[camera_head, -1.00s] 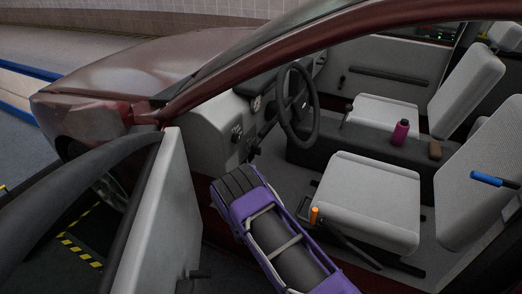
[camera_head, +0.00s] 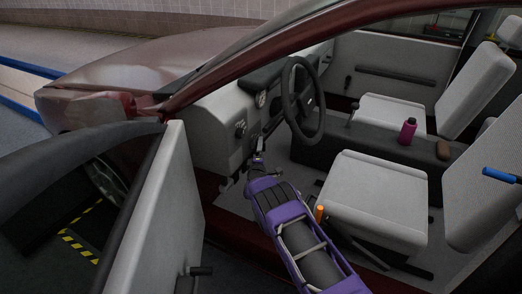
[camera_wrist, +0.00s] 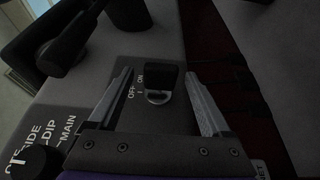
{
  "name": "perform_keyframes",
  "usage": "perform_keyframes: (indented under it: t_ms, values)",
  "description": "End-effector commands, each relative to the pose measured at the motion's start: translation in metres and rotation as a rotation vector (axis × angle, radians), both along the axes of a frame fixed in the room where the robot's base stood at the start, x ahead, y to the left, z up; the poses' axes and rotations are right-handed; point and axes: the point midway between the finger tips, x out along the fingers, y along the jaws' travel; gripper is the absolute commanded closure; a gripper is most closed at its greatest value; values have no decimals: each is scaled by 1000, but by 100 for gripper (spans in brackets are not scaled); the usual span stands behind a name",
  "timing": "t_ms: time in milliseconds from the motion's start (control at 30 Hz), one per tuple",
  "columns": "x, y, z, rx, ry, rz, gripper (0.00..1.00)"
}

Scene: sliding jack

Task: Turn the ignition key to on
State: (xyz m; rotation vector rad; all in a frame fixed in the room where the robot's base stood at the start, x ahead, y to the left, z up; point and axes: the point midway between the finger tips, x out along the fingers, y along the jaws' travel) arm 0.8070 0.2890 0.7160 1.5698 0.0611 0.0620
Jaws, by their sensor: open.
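The ignition key (camera_wrist: 162,86) shows in the wrist view as a black block with a metal ring at its lower end. It sits on a dark panel (camera_wrist: 141,112) beside the white words OFF and ON. My gripper (camera_wrist: 159,74) is open, with one finger on each side of the key and a visible gap to both. In the head view my gripper (camera_head: 258,158) is at the dashboard, left of and below the steering wheel (camera_head: 303,101). I cannot make out the key in the head view.
More labels, such as DIP and MAIN, and a dark knob (camera_wrist: 33,160) are at the wrist view's lower left. The open car door (camera_head: 160,215) stands left of my arm. The front seat (camera_head: 372,195) with an orange-tipped lever (camera_head: 320,213) is to its right.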

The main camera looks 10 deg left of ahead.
Motion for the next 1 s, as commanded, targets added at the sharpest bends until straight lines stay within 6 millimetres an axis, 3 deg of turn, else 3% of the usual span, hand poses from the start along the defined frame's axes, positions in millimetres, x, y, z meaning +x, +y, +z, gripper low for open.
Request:
perform_keyframes:
  t_ms: [233, 633, 1000]
  values:
    - [18, 1, -2, 1, 0, -1, 18]
    - [21, 1, 0, 0, 1, 0, 18]
    - [21, 2, 0, 1, 0, 0, 82]
